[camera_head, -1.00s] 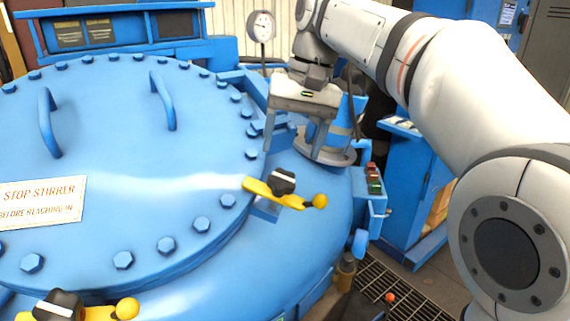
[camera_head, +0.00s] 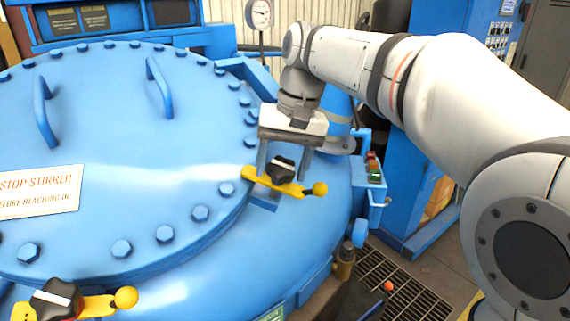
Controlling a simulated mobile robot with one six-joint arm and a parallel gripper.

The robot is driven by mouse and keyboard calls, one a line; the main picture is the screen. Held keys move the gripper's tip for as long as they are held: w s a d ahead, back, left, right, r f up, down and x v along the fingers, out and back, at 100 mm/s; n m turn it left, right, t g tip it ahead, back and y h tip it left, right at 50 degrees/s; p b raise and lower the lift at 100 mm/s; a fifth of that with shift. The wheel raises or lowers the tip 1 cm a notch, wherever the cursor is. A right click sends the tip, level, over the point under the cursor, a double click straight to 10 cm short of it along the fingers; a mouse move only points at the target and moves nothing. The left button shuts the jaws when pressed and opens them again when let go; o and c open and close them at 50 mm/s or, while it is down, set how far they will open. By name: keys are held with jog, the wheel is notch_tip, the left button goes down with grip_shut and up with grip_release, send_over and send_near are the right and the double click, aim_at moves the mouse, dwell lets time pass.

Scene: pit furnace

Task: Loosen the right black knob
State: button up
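The right black knob (camera_head: 281,170) sits on a yellow clamp bar (camera_head: 306,189) with a ball end, at the right edge of the blue furnace lid (camera_head: 110,130). A white mark shows on the knob's top. My gripper (camera_head: 283,176) points down over this knob. Its two fingers are apart, one on the left and one on the right of the knob. I cannot tell whether they touch it. A second black knob (camera_head: 55,298) on another yellow bar (camera_head: 98,304) is at the lower left.
Bolts ring the lid, and two blue handles (camera_head: 46,112) (camera_head: 159,88) rise from it. A warning sign (camera_head: 38,192) lies on the lid. A button box (camera_head: 374,168) is right of the furnace. A gauge (camera_head: 259,14) stands behind.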

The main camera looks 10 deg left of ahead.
jog(key=c, duration=0.8)
jog(key=shift+o, duration=0.2)
